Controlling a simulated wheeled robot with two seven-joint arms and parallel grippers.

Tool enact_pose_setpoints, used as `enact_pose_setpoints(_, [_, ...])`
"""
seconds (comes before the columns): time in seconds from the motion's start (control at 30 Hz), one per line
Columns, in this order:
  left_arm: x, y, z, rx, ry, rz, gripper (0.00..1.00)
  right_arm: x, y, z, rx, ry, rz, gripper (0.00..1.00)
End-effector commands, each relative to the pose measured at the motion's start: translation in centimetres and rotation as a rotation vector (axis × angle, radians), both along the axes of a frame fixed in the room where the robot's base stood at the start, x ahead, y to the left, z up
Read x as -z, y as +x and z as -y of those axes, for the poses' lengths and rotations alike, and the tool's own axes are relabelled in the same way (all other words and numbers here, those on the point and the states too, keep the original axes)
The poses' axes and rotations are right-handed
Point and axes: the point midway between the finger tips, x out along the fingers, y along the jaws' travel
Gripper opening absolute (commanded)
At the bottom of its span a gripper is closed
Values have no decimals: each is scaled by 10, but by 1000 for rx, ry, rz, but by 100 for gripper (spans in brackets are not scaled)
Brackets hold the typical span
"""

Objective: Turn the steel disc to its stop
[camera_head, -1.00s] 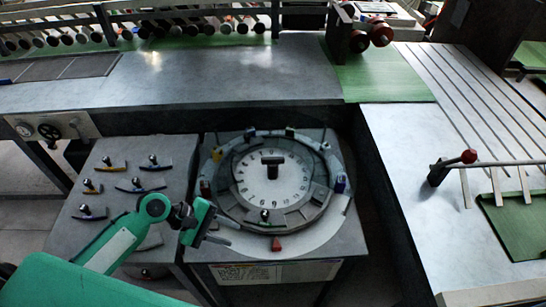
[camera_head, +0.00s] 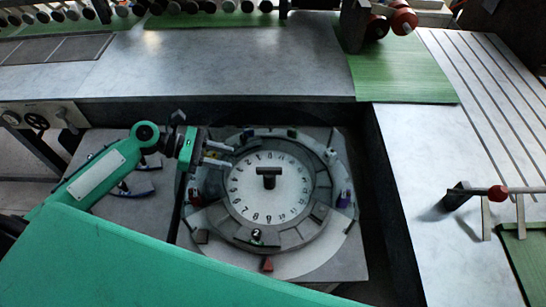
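The steel disc (camera_head: 290,238) lies flat in the round fixture at centre, a grey ring around a white numbered dial (camera_head: 268,200). A dark T-shaped piece (camera_head: 269,175) stands at the dial's middle. A small knob (camera_head: 256,236) sits on the disc's near side. A red triangular marker (camera_head: 267,264) lies just outside the near rim. My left gripper (camera_head: 231,157) is over the disc's upper-left edge, pointing right, its two fingers apart. A small yellowish patch shows between them; contact with the disc cannot be told. My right gripper is not in view.
Several small blocks, among them a blue one (camera_head: 344,199), stand around the fixture's outer ring. A side plate (camera_head: 110,205) at left holds knobbed pieces, partly hidden by my arm. A lever with a red ball (camera_head: 497,192) stands on the right table.

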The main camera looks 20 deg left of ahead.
Motion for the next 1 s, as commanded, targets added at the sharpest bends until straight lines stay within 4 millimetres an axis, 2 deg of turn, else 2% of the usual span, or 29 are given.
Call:
enact_pose_setpoints(0.2, [8,9,31,1,-5,2,35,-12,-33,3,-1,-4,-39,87])
enact_pose_setpoints(0.33, [19,16,57,0,-5,2,35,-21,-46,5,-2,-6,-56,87])
enact_pose_setpoints(0.47, [29,23,81,1,-4,2,35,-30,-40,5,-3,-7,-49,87])
enact_pose_setpoints(0.63, [42,30,104,1,-1,2,35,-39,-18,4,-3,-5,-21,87])
enact_pose_setpoints(0.77, [48,33,115,1,0,2,35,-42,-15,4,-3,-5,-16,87])
enact_pose_setpoints(1.0, [51,34,120,2,2,2,35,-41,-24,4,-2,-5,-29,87])
